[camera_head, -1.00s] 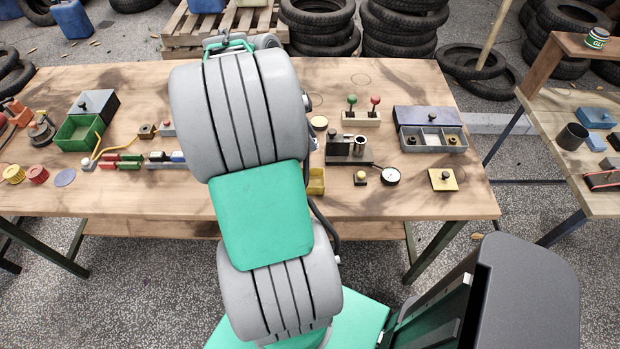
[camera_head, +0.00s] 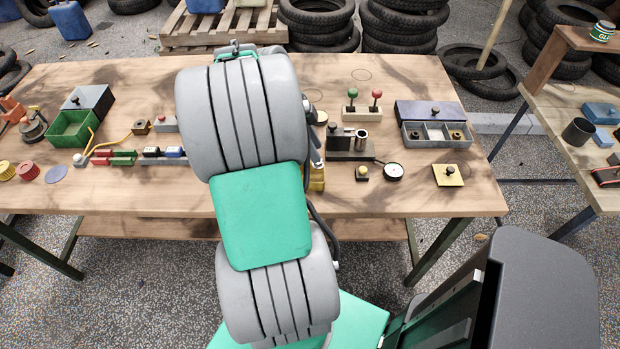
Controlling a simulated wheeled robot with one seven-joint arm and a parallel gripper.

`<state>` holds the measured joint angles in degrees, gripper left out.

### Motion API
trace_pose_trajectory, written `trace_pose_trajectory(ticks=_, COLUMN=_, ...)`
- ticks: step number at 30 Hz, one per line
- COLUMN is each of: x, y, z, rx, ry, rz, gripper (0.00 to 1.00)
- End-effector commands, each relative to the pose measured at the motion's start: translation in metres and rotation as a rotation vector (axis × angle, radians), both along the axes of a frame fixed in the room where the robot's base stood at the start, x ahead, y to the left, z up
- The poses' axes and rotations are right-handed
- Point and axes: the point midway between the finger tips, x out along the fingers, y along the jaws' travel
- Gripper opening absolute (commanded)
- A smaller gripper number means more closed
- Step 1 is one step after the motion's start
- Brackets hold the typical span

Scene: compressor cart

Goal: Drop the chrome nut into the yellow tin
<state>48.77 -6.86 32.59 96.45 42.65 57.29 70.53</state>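A yellow object (camera_head: 318,178), possibly the yellow tin, stands on the workbench just right of my arm. My arm hides part of it, so I cannot make out its opening. I cannot pick out the chrome nut in this view. My gripper is hidden behind my own large grey and green arm links, so its fingers and anything in them do not show.
On the wooden workbench (camera_head: 400,198), right of my arm, are a black block with a metal cylinder (camera_head: 350,143), a dial gauge (camera_head: 393,172), a yellow plate (camera_head: 447,175), a lever stand (camera_head: 362,112) and a divided grey tray (camera_head: 437,144). A green bin (camera_head: 72,129) stands left.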

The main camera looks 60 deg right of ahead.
Motion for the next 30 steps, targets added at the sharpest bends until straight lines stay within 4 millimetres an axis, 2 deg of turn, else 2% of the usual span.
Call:
trace_pose_trajectory(ticks=1, x=0.0, y=0.0, z=0.0, rx=0.0, ry=0.0, rz=0.0, gripper=0.36)
trace_pose_trajectory(ticks=6, x=0.0, y=0.0, z=0.0, rx=0.0, ry=0.0, rz=0.001, gripper=0.5)
trace_pose_trajectory(ticks=15, x=0.002, y=0.0, z=0.003, rx=0.0, ry=0.0, rz=0.002, gripper=0.51)
trace_pose_trajectory(ticks=17, x=0.004, y=0.001, z=0.01, rx=-0.001, ry=0.0, rz=0.003, gripper=0.51)
trace_pose_trajectory(ticks=25, x=0.023, y=0.01, z=0.06, rx=-0.001, ry=0.0, rz=0.003, gripper=0.51)
trace_pose_trajectory(ticks=30, x=0.028, y=0.012, z=0.072, rx=0.001, ry=0.0, rz=0.002, gripper=0.51)
